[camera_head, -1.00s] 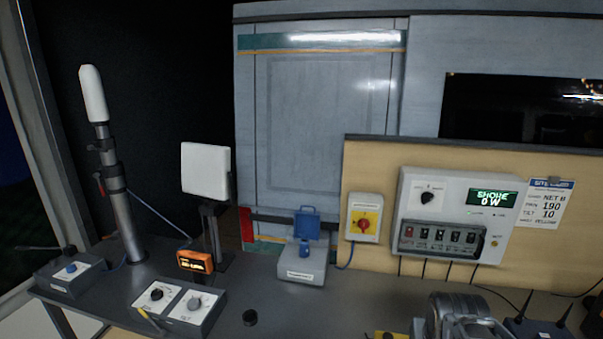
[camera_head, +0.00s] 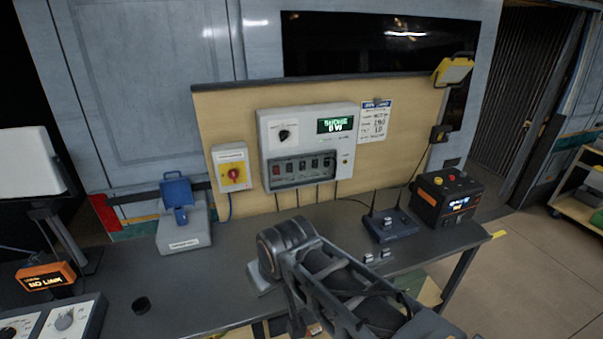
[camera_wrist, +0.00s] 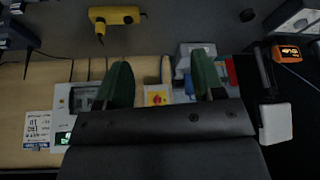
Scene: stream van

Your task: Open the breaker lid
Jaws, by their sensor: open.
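The breaker box (camera_head: 273,125) is a pale panel on the tan board, with a knob and a green-lit display above a row of breaker switches. A dark-framed breaker lid (camera_head: 300,183) appears to be down over the switches. In the wrist view, which is upside down, the breaker box (camera_wrist: 64,100) is partly hidden behind one finger. My gripper (camera_wrist: 162,74) is open and empty, its two green fingers wide apart. A yellow switch box with a red knob shows between them, beyond the fingertips. My gripper itself cannot be made out in the head view; my arm fills the lower middle.
The yellow switch box (camera_head: 231,166) hangs left of the breaker box. A blue-lidded socket box (camera_head: 183,230), a router with antennas (camera_head: 390,226) and a black power unit (camera_head: 445,197) stand on the bench. A yellow object (camera_wrist: 115,16) shows in the wrist view.

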